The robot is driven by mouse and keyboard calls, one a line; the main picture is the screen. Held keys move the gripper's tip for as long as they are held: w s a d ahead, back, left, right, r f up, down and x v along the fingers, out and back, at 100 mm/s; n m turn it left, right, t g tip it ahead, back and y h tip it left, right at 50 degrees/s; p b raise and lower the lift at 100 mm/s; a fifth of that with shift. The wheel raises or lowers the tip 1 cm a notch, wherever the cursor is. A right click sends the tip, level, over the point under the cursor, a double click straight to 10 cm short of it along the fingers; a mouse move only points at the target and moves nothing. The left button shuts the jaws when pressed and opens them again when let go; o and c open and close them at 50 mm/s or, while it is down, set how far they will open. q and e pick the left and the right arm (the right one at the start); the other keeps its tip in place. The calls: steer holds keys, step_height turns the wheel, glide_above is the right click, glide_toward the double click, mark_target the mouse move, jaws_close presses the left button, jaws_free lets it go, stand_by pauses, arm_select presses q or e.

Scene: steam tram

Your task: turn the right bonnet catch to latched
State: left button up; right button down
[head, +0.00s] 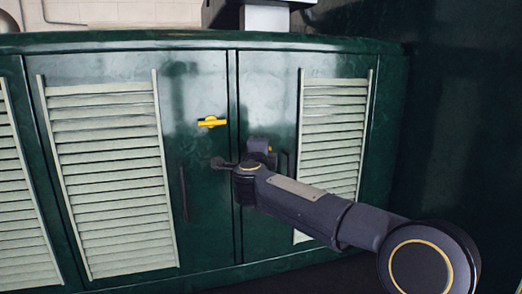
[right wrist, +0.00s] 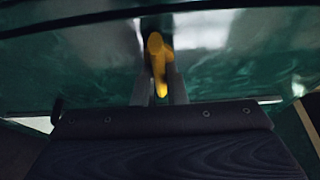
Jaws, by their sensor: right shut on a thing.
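The right bonnet catch is yellow and mostly hidden behind my right gripper in the head view; only a small yellow bit (head: 268,149) shows. In the right wrist view the yellow catch (right wrist: 156,58) stands lengthwise up the picture, between the two grey fingers. My right gripper (head: 262,148) is shut on it, against the green right door (head: 264,85). It also shows in the right wrist view (right wrist: 159,88). Another yellow catch (head: 212,122) lies about level on the door to the left. My left gripper is not in view.
Green doors carry pale louvre panels (head: 105,165) (head: 332,125). Dark upright handles (head: 184,193) (head: 286,165) sit on either side of the door seam. A grey block (head: 266,17) stands on top behind the edge. A dark green wall (head: 455,120) closes the right side.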

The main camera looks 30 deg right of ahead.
steer(key=c, duration=1.5)
jaws_free()
steer(key=shift+o, duration=0.2)
steer(key=b+v, duration=0.2)
steer(key=v, duration=0.5)
steer(key=shift+s+a, duration=0.2)
steer(key=shift+s, duration=0.15)
